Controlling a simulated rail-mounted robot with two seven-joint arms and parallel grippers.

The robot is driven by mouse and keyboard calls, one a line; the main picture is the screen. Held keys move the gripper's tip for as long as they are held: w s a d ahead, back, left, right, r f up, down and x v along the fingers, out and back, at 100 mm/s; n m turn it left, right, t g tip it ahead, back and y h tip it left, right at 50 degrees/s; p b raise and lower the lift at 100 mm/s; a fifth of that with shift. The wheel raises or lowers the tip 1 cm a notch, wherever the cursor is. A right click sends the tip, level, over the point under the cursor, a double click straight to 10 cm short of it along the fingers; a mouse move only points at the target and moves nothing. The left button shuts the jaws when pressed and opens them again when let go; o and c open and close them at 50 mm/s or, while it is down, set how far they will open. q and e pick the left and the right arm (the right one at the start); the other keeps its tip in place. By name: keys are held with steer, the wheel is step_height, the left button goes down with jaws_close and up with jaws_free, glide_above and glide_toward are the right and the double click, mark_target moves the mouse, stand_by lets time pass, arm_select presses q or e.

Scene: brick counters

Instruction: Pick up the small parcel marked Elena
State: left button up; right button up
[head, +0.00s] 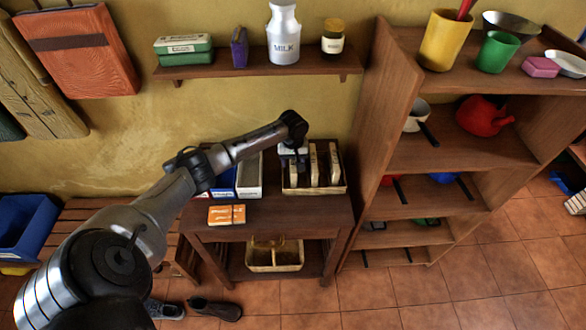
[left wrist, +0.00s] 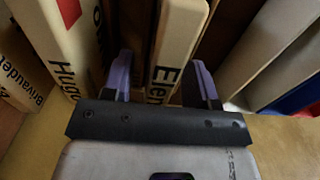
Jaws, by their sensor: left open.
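The small parcel marked Elena (left wrist: 176,50) stands upright in the left wrist view, a slim cream slab with dark letters on its edge, the last letters partly hidden. My left gripper (left wrist: 160,70) is open, with one purple finger on each side of this parcel. I cannot tell whether either finger touches it. In the head view my left gripper (head: 293,153) is over the left end of a basket (head: 318,190), and the Elena parcel (head: 293,178) is largely hidden below it. My right gripper is not in view.
A parcel marked Hugo (left wrist: 65,45) and one marked Brivaudet (left wrist: 22,75) stand beside Elena. Blue and white boxes (head: 249,176) stand left of the basket. An orange packet (head: 227,215) lies at the table's front. A tall shelf (head: 390,110) stands close on the right.

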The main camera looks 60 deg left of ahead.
arm_select(q)
steer(key=shift+f, duration=0.35)
jaws_close()
steer(key=shift+r, duration=0.2)
